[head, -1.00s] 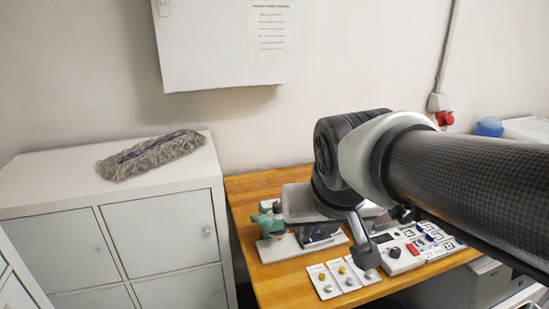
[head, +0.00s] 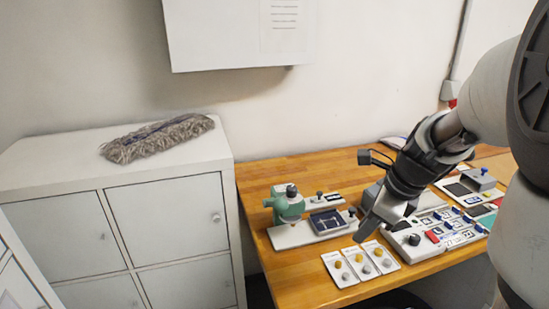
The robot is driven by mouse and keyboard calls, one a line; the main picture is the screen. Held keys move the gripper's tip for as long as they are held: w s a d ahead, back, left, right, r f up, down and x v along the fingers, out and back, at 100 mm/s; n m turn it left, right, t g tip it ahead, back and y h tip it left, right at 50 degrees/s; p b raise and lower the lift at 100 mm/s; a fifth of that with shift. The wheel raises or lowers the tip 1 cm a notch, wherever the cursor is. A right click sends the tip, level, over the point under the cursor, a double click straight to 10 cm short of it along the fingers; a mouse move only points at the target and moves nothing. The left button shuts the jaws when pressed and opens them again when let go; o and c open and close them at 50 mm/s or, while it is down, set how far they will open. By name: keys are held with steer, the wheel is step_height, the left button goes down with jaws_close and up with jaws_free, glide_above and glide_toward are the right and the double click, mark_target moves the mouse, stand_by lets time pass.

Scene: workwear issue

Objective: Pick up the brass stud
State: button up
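My gripper (head: 378,226) is above and just behind the right card, pointing down and to the left. Its fingers overlap in this view, so its opening is unclear. I see nothing held in it.
A green press (head: 287,205) on a pale base stands left of my gripper, with a dark blue tray (head: 327,221) beside it. A white panel (head: 428,245) with a black knob and colored parts lies to the right. Bare wooden table (head: 298,283) shows left of the cards.

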steer(key=d+f+m, duration=0.1)
steer(key=d+m, duration=0.2)
steer(key=b, duration=0.2)
glide_toward(339, 263)
steer(key=shift+s+d+f+m+y, duration=0.15)
steer(key=shift+f+m+y, duration=0.2)
steer(key=shift+f, duration=0.5)
steer(key=shift+w+b+x, duration=0.2)
steer(key=shift+x, duration=1.4)
steer(key=shift+w+b+x, duration=0.2)
steer(key=shift+x, duration=1.35)
steer(key=shift+r, duration=0.15)
jaws_close()
